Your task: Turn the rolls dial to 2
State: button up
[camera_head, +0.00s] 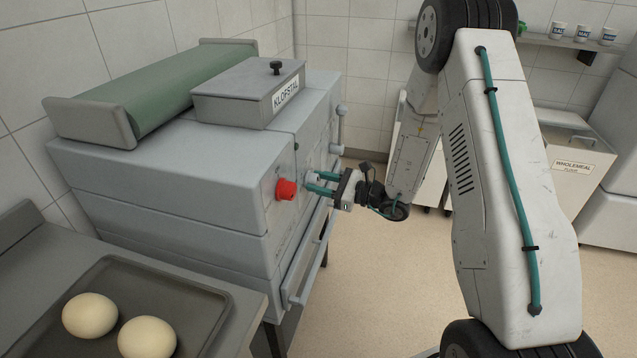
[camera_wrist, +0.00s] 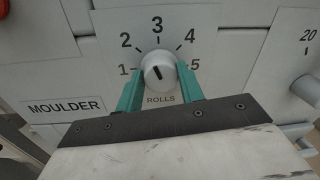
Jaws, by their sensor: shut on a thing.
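The rolls dial (camera_wrist: 159,66) is a pale round knob on the moulder's front panel, above the word ROLLS, with numbers 1 to 5 in an arc around it. Its short dark mark leans slightly left of upright, seemingly toward the gap between 2 and 3; the exact reading is hard to tell. My gripper (camera_wrist: 160,85) has its two teal fingers on either side of the dial, shut on it. In the head view my gripper (camera_head: 318,183) reaches the panel from the right, and its fingers partly cover the dial (camera_head: 311,177).
A red button (camera_head: 286,189) sits on the panel just left of the dial. A handle bar (camera_head: 308,270) runs along the machine's lower front. A tray (camera_head: 205,315) with two dough balls lies at the front left.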

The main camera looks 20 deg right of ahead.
jog(key=n, duration=0.5)
jog(key=shift+w+r, duration=0.15)
jog(key=shift+w, duration=0.05)
dwell(0.5)
jog(key=o, duration=1)
jog(key=shift+a, duration=0.15)
jog(key=shift+s+d, duration=0.2)
jog(key=shift+d, duration=0.1)
jog(key=v, duration=0.7)
jog(key=shift+d+f, duration=0.1)
jog(key=shift+f, duration=0.1)
jog(key=shift+f, duration=0.1)
